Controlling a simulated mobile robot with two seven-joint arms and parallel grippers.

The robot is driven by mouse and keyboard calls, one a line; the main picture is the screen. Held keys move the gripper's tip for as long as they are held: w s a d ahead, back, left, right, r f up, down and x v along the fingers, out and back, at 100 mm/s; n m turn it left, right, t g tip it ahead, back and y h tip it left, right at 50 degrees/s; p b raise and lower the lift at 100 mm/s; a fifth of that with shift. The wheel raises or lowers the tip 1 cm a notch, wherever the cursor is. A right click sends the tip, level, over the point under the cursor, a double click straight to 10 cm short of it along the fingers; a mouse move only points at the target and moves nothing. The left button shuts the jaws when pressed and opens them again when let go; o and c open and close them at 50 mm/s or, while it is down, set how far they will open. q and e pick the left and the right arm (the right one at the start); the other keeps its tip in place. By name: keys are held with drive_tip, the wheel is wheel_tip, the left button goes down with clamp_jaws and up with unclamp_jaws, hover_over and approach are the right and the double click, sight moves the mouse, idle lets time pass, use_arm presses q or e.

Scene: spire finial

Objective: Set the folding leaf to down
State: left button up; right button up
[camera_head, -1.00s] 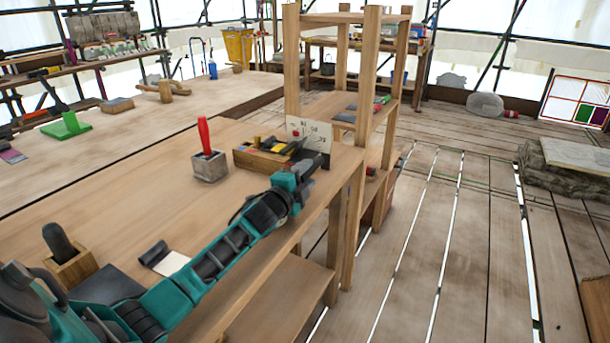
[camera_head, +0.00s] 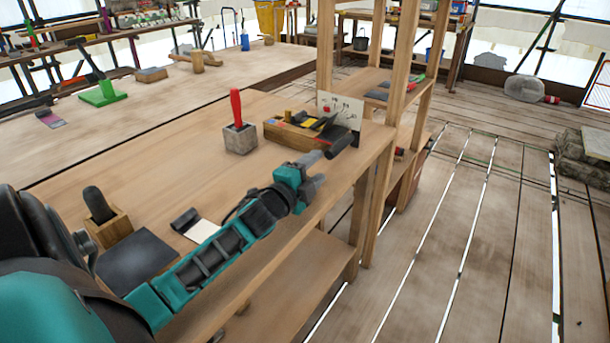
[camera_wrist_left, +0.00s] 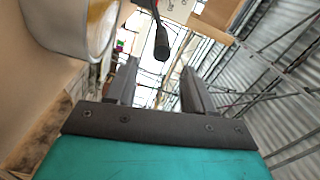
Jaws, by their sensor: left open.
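My left gripper (camera_head: 316,172) is open at the bench's front edge, at its right-hand end, with nothing visible held. In the left wrist view its two fingers (camera_wrist_left: 158,85) stand apart, and a dark rod with a rounded end (camera_wrist_left: 161,42) shows beyond the gap between them. I cannot tell what the rod belongs to. No part stands out clearly as the folding leaf; the wooden bench top (camera_head: 180,165) lies flat, and I cannot make out a hinge. My right gripper is in neither view.
A red-handled tool stands in a grey block (camera_head: 240,138). A wooden post (camera_head: 398,65) rises beyond the bench end. Open plank floor (camera_head: 470,230) lies to the right.

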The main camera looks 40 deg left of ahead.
use_arm(q)
drive_tip(key=s, duration=0.3)
drive_tip(key=shift+s+d, duration=0.2)
drive_tip(key=shift+s, duration=0.1)
idle(0.3)
